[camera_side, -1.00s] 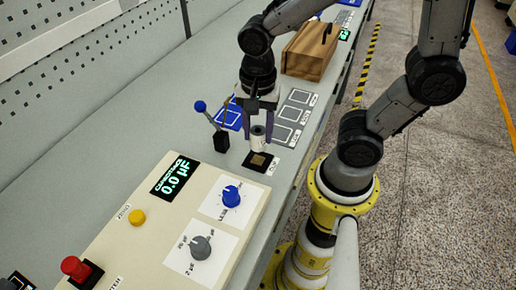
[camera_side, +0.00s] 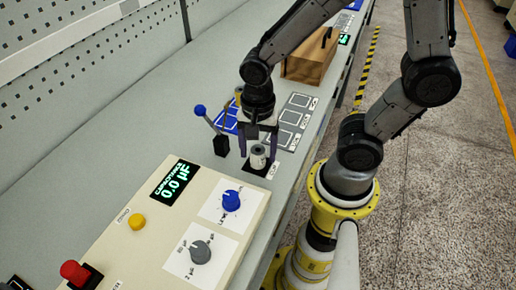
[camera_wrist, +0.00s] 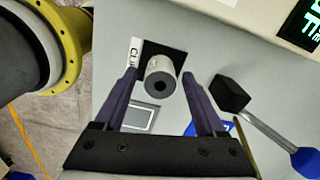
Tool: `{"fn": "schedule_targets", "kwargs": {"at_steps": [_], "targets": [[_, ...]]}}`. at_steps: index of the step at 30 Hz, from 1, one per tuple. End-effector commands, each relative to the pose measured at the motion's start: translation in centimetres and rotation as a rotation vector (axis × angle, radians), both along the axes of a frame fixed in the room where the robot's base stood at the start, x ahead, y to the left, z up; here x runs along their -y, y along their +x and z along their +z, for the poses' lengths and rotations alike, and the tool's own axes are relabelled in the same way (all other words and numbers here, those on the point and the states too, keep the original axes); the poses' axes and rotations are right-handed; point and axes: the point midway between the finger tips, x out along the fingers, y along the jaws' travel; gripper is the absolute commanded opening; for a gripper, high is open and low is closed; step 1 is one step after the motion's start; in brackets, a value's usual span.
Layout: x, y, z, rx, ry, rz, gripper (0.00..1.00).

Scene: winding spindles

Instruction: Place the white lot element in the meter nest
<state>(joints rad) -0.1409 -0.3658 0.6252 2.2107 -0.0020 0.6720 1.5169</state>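The white lot element (camera_side: 258,157) is a short upright cylinder with a dark hole in its top. The wrist view shows the element (camera_wrist: 156,68) in front of the black nest pad (camera_wrist: 148,48). I cannot tell whether it is fully seated. My gripper (camera_side: 258,150) points down with one finger on each side of the element. In the wrist view a gap shows between each finger of my gripper (camera_wrist: 160,76) and the element, so it looks open.
The meter panel (camera_side: 150,235) has knobs, buttons and a display (camera_side: 174,181) reading 0.0 µF. A blue-knobbed lever (camera_side: 201,111) on a black block stands close left of my gripper. Marked squares (camera_side: 290,117) and a wooden box (camera_side: 310,57) lie farther back.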

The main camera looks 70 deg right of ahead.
Motion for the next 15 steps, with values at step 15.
{"fn": "schedule_targets", "kwargs": {"at_steps": [15], "targets": [[0.0,0.2,2.3,0.008,0.002,0.0,0.76]]}}
